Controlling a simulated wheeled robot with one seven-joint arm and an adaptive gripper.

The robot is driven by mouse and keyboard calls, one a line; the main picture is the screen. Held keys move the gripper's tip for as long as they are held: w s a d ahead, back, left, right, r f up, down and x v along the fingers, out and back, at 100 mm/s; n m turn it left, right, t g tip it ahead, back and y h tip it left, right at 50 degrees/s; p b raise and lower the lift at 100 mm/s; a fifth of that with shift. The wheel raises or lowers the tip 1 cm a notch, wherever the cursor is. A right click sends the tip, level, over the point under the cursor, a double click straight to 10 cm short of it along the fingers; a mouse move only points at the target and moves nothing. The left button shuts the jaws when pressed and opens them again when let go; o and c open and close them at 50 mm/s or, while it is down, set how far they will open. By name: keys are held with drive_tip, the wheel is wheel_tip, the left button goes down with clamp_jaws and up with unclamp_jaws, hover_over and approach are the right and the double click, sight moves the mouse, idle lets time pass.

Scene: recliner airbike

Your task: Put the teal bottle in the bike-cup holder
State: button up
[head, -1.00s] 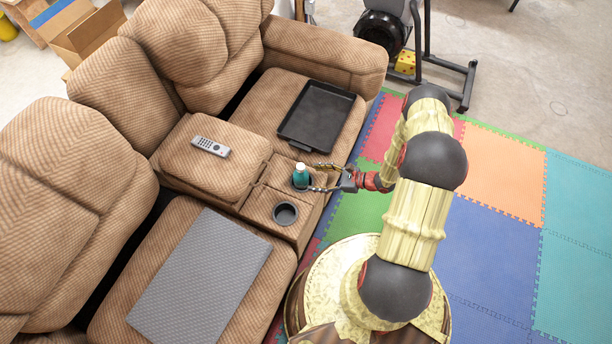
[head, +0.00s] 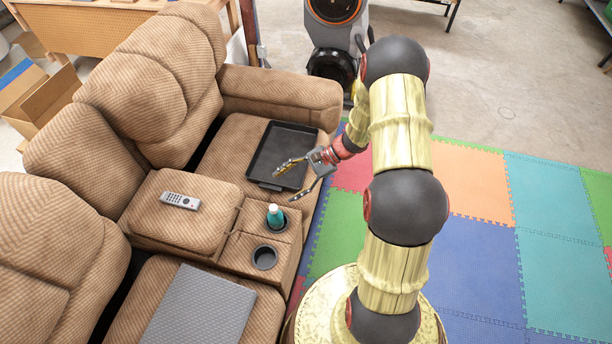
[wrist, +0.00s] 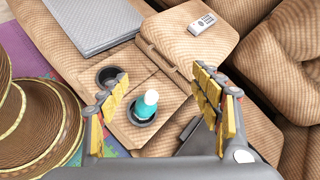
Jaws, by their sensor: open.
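The teal bottle (head: 276,216) with a white cap stands upright in the rear cup holder of the brown recliner's console. In the wrist view the teal bottle (wrist: 146,105) lies between my two fingers, farther off than the fingertips. My gripper (head: 284,186) is open and empty, above the console and apart from the bottle. Its yellow-padded fingers are spread wide in the wrist view (wrist: 160,88). The exercise bike (head: 335,50) stands behind the recliner's far end, partly cut off by the top edge and partly behind my arm. I cannot make out its cup holder.
An empty cup holder (head: 265,258) is in front of the bottle. A black tray (head: 270,150) lies on the far seat, a grey remote (head: 180,200) on the console and a grey laptop-like slab (head: 200,310) on the near seat. Coloured floor mats (head: 480,250) lie clear at right.

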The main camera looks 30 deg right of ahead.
drive_tip(key=s+a+r+n+g+h, duration=0.1)
drive_tip(key=s+a+r+n+h, duration=0.15)
drive_tip(key=r, duration=0.45)
drive_tip(key=s+a+r+n+h, duration=0.1)
drive_tip(key=s+r+n, duration=0.15)
drive_tip(key=r, duration=0.45)
drive_tip(key=s+a+r+n+g+h, duration=0.1)
drive_tip(key=s+a+r+n, duration=0.15)
drive_tip(key=r, duration=0.35)
drive_tip(key=s+r+n+t+h, duration=0.5)
drive_tip(key=s+r+n, duration=0.3)
drive_tip(key=s+r, duration=0.6)
drive_tip(key=shift+d+r+n+h, duration=0.35)
drive_tip(key=shift+r+h, duration=0.2)
drive_tip(key=shift+r, duration=0.3)
